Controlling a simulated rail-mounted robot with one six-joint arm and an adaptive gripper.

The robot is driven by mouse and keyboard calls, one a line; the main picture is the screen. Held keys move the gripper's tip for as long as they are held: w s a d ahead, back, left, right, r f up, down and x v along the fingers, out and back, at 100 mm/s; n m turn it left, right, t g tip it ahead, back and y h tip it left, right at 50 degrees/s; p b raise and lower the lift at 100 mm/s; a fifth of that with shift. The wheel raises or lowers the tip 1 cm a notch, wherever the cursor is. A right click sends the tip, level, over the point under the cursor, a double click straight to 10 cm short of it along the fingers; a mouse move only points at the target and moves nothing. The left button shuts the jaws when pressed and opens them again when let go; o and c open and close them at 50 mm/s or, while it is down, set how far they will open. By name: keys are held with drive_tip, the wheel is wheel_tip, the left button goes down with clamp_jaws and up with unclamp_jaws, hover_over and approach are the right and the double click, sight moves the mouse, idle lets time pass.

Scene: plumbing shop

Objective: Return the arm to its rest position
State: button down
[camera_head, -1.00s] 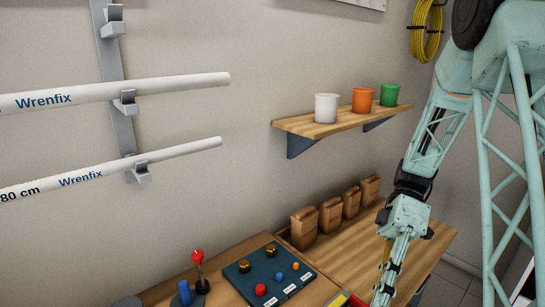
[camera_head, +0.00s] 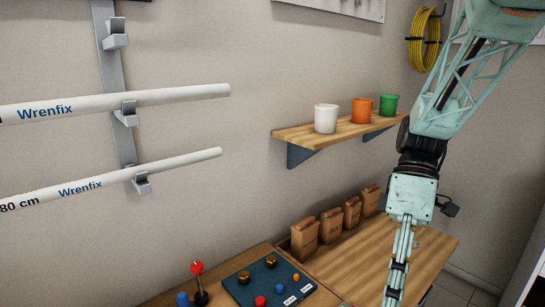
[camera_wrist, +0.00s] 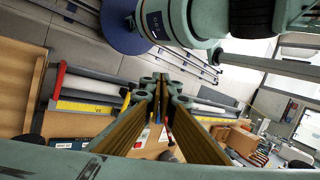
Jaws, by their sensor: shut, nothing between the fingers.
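My arm hangs down at the right of the head view, in pale green lattice and joints. My gripper (camera_head: 394,296) points down in front of the wooden bench at the bottom edge, where its tips are cut off or hard to make out. In the wrist view my gripper (camera_wrist: 160,84) is shut and empty, its two long fingers meeting at the tips.
A wooden bench (camera_head: 390,255) carries several brown bags and a dark fittings board (camera_head: 240,284). A shelf (camera_head: 290,134) with white, orange and green cups is on the wall. White pipes (camera_head: 150,97) rest on wall hooks at left.

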drive_tip(key=s+a+r+m+t+h, duration=0.1)
drive_tip(key=s+r+m+t+h, duration=0.2)
drive_tip(key=s+r+m+t, duration=0.7)
drive_tip(key=shift+s+a+r+m, duration=0.25)
drive_tip(key=shift+s+r+m, duration=0.5)
drive_tip(key=shift+s, duration=1.1)
